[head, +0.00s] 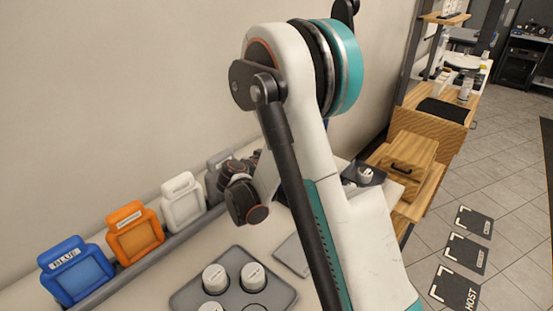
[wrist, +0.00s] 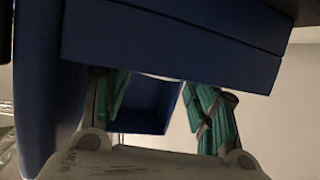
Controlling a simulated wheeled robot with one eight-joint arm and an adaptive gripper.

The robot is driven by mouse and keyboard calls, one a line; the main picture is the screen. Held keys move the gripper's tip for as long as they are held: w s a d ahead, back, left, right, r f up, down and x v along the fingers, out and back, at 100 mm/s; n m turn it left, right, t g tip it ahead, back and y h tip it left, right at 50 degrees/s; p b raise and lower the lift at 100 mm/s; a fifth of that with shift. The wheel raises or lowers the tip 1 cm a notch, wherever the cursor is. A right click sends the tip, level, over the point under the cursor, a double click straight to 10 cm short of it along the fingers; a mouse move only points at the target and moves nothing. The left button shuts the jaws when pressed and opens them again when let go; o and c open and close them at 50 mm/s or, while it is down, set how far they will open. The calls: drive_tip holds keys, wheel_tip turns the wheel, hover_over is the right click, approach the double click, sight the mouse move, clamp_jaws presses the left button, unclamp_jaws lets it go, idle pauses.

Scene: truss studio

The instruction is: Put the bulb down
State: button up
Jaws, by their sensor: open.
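My gripper (wrist: 158,98) shows in the wrist view with its two green fingers spread apart. I see nothing held between the fingers. A dark blue boxy thing (wrist: 170,40) fills the top of the wrist view, close to the fingers, and a blue recessed part (wrist: 143,112) shows between them; I cannot tell whether they touch. No bulb can be made out for certain in either view.
A grey tray (head: 183,302) holds several round white labelled pieces (head: 253,277). Blue (head: 75,270), orange (head: 135,232), white (head: 183,201) and grey (head: 213,177) holders line the wall. A small dark tray (head: 376,176) and wooden box (head: 408,160) stand beyond my arm.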

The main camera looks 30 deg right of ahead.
drive_tip(key=shift+a+r, duration=0.15)
drive_tip(key=shift+r, duration=0.15)
drive_tip(key=p+v, duration=0.3)
drive_tip(key=v, duration=0.9)
drive_tip(key=s+a+r+n+y, duration=0.3)
drive_tip(key=s+n+y, duration=0.1)
drive_tip(key=s, duration=0.4)
drive_tip(key=s+a+r+n+y, duration=0.3)
drive_tip(key=s+n+y, duration=0.1)
drive_tip(key=s, duration=0.4)
drive_tip(key=s+a+r+n+y, duration=0.3)
drive_tip(key=s+y, duration=0.1)
drive_tip(key=s, duration=0.5)
drive_tip(key=shift+a+n, duration=0.2)
drive_tip(key=shift+n, duration=0.2)
drive_tip(key=shift+s, duration=0.1)
